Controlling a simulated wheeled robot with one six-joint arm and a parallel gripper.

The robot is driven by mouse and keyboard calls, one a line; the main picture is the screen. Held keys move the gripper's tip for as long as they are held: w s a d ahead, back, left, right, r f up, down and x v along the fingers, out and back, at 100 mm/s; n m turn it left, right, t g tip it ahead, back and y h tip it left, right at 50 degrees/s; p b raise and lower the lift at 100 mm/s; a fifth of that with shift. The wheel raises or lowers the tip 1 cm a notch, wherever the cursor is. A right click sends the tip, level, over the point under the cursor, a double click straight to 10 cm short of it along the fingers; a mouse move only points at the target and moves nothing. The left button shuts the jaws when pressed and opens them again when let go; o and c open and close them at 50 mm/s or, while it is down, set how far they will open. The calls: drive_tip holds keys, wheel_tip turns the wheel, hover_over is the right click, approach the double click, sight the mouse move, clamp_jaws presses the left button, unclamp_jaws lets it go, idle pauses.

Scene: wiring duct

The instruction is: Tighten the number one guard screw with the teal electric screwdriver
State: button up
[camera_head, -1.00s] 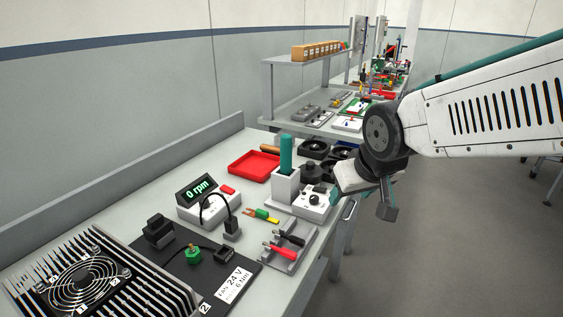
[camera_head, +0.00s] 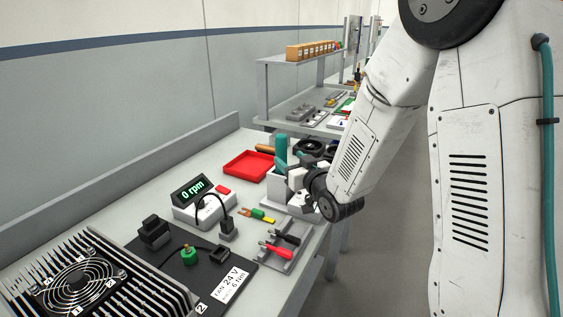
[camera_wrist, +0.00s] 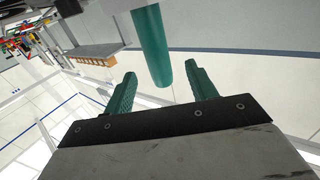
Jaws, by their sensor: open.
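The teal electric screwdriver (camera_head: 281,148) stands upright in a white holder (camera_head: 275,187) on the bench. My gripper (camera_head: 288,173) is beside the screwdriver, on its right. In the wrist view the two teal fingers of my gripper (camera_wrist: 163,88) are open, and the screwdriver's teal handle (camera_wrist: 151,45) shows beyond and between their tips. I cannot tell whether they touch it. The guard with its fan grille (camera_head: 78,286) is at the lower left on a finned heatsink (camera_head: 150,300).

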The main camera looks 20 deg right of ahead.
sight(284, 152)
drive_tip(key=w, duration=0.4)
drive_tip(key=w+a, duration=0.1)
drive_tip(key=w, duration=0.2)
drive_tip(key=shift+r, duration=0.1)
clamp_jaws()
